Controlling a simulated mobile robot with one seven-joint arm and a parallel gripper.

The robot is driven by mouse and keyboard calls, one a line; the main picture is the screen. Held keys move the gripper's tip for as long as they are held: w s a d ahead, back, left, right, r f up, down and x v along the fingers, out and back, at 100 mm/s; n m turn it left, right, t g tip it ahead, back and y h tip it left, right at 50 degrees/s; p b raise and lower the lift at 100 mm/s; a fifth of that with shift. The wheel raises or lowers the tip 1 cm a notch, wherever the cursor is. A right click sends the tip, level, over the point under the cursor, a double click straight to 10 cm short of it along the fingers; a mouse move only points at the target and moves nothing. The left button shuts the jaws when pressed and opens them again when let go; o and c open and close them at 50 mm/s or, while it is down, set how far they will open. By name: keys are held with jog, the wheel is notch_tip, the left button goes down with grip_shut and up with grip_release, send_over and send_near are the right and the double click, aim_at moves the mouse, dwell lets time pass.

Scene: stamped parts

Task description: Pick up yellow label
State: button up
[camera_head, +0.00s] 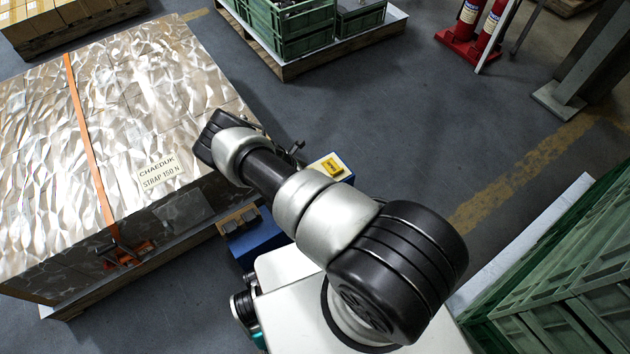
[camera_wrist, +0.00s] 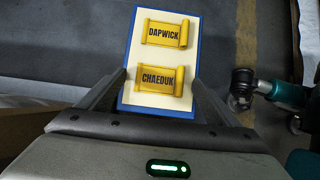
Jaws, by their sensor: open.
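Two yellow scroll-shaped labels lie on a white-topped tray with a blue edge (camera_wrist: 199,60) in the wrist view. The farther label reads DAPWICK (camera_wrist: 164,33); the nearer one reads CHAEDUK (camera_wrist: 162,79). In the head view, a yellow label (camera_head: 332,166) shows on the small white tray top (camera_head: 344,160) beyond my arm; the other label is hidden there. My gripper (camera_wrist: 161,76) is open, its two dark fingers on either side of the CHAEDUK label in the picture. I cannot tell its height above the label. Nothing is held.
A large foil-wrapped load (camera_head: 110,110) with an orange strap (camera_head: 86,130) stands left on a pallet. Its pale card (camera_head: 159,173) reads CHAEDUK STRAP 150 N. Green crates (camera_head: 290,30) stand behind, more green crates (camera_head: 570,280) at right. Open grey floor (camera_head: 420,130) lies between.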

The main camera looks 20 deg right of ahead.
jog(key=shift+c, duration=0.3)
jog(key=c, duration=0.9)
jog(key=shift+r, duration=0.15)
